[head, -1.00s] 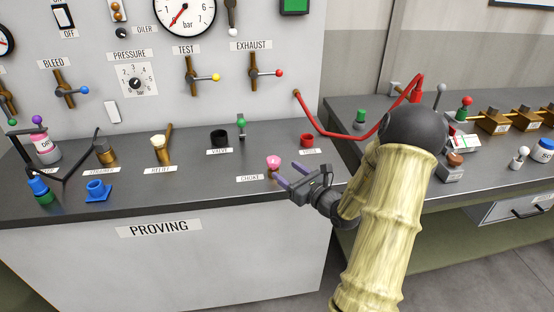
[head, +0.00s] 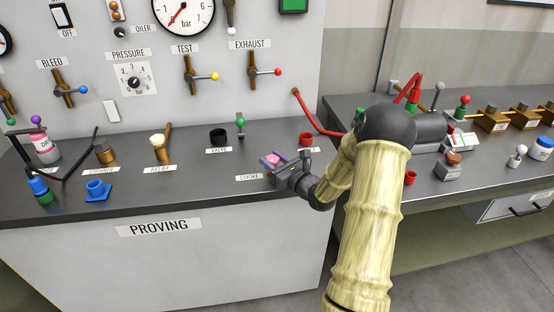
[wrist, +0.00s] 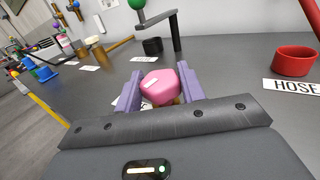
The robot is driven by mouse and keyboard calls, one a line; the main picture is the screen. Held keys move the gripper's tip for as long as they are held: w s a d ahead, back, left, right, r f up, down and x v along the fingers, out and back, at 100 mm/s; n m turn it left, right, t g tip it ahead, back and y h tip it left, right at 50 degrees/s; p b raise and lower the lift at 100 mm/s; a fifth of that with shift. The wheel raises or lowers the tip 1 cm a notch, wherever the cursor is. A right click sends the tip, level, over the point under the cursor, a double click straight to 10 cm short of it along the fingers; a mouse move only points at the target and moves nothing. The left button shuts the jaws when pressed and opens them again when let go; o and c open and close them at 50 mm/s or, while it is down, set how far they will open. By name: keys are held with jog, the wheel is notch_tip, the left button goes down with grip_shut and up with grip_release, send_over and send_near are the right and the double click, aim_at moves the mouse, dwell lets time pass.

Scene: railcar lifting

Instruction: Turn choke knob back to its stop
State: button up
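The choke knob (head: 273,160) is a pink, many-sided knob with a white mark on top, near the front right of the proving bench. It also shows in the wrist view (wrist: 160,87). My gripper (head: 272,160) is at the knob, with one purple finger on each side of it. In the wrist view, the fingers (wrist: 159,90) stand apart and the knob fills most of the space between them. I cannot tell whether either finger touches it. The knob's lower part is mostly hidden by my gripper. The CHOKE label (head: 249,177) lies to the left.
A red cup-shaped fitting (wrist: 295,61) by the HOSE label stands close to the right of my gripper. A lever with a green ball (head: 240,123) and a black valve cup (head: 218,138) stand behind.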

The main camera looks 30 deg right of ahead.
jog(key=shift+n+y, duration=0.3)
jog(key=shift+y, duration=0.1)
jog(key=shift+r+n+g+y+p, duration=0.1)
jog(key=shift+n+g+y+p, duration=0.2)
jog(key=shift+n+g+y, duration=0.55)
jog(key=shift+a+n+y, duration=0.1)
jog(key=shift+n+y, duration=0.35)
jog(key=shift+y, duration=0.6)
jog(key=o, duration=0.9)
jog(key=shift+a, duration=0.1)
jog(key=shift+o, duration=0.2)
jog(key=shift+d, duration=0.2)
